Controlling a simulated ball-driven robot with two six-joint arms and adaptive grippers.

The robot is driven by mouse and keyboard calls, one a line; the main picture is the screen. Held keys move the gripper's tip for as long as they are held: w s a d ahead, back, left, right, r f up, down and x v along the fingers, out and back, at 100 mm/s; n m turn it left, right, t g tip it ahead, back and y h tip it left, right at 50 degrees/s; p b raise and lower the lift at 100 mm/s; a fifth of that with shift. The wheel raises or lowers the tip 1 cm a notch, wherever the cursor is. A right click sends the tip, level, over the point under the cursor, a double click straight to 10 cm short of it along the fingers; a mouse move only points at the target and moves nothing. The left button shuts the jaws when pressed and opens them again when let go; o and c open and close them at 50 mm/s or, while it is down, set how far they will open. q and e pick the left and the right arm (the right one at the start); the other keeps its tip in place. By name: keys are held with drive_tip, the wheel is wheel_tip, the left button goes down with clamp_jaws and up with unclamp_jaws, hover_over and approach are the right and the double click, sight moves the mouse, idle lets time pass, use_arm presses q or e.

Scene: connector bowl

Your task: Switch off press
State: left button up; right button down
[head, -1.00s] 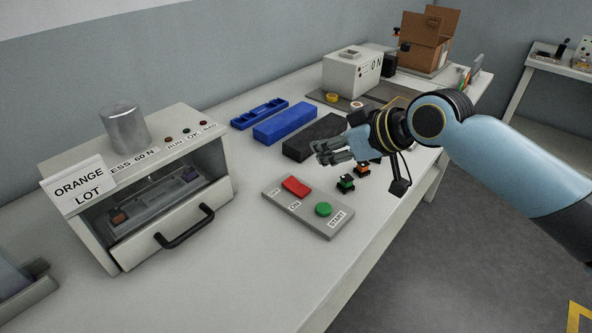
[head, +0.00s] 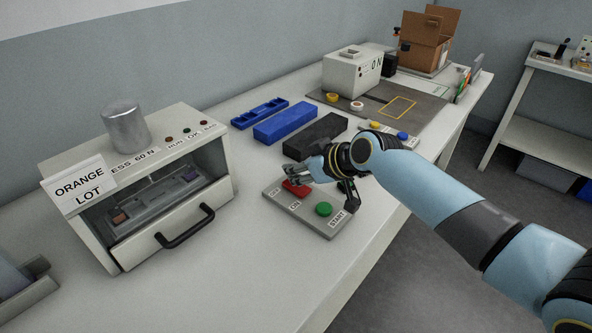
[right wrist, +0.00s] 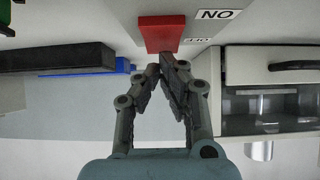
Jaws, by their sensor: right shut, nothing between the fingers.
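The press (head: 140,180) stands at the left with a front drawer handle and an "ORANGE LOT" sign. In front of it a grey control panel (head: 311,219) carries a red rocker switch (head: 296,190) with OFF and ON labels and a green START button (head: 323,209). My right gripper (head: 291,180) is shut and empty, right over the OFF end of the red switch. In the right wrist view the closed fingertips (right wrist: 160,64) lie just beside the red switch (right wrist: 161,33); I cannot tell whether they touch. My left gripper is not in view.
A white box (head: 352,75) and a cardboard box (head: 424,45) stand farther back. The bench front (head: 250,270) is clear.

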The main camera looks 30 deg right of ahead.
drive_tip(key=shift+w+f+b, duration=0.15)
drive_tip(key=shift+f+b, duration=0.25)
drive_tip(key=shift+b, duration=0.05)
